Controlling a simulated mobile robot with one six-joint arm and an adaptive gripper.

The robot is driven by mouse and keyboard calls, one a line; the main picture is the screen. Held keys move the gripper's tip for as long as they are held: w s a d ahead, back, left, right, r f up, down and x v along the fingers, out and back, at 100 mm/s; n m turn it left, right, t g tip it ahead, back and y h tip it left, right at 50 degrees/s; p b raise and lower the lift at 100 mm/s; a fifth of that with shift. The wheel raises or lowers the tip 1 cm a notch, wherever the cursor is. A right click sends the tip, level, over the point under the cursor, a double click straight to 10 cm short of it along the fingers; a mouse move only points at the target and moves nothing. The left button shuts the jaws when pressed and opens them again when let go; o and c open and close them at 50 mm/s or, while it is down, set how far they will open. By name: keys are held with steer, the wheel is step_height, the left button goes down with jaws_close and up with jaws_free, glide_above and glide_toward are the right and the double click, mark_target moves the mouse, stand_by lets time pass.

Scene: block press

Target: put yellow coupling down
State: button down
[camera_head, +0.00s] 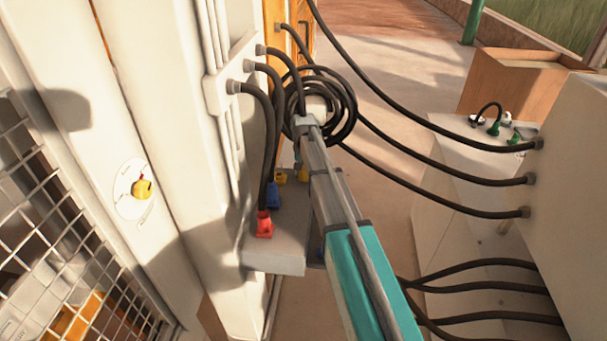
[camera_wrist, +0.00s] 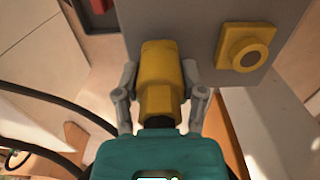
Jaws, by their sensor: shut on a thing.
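The yellow coupling (camera_wrist: 160,72) sits between the two grey fingers of my gripper (camera_wrist: 161,80) in the wrist view. The gripper is shut on it, with a dark hose end behind it. The coupling lies over or against a grey plate (camera_wrist: 205,22); whether it touches cannot be told. A yellow square fitting with a round dark centre (camera_wrist: 246,47) is on the plate to the right, apart from the coupling. In the head view a small part of the yellow coupling (camera_head: 303,174) shows beside my arm, which hides most of the gripper.
On the grey ledge (camera_head: 275,262) stand a red coupling (camera_head: 264,224) and a blue coupling (camera_head: 273,196) with black hoses. More hoses cross to a grey cabinet (camera_head: 560,190) at right. A yellow knob (camera_head: 142,189) is on the left panel.

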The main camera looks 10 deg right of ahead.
steer(key=shift+f+b, duration=0.6)
steer(key=shift+b, duration=0.05)
steer(key=shift+c, duration=0.9)
jaws_free()
steer(key=shift+r, duration=0.2)
step_height(320, 180, up, 13)
steer(key=p, duration=1.3)
steer(key=shift+s, duration=0.1)
steer(key=s+n, duration=0.3)
steer(key=s, duration=2.6)
steer(key=shift+n, duration=0.3)
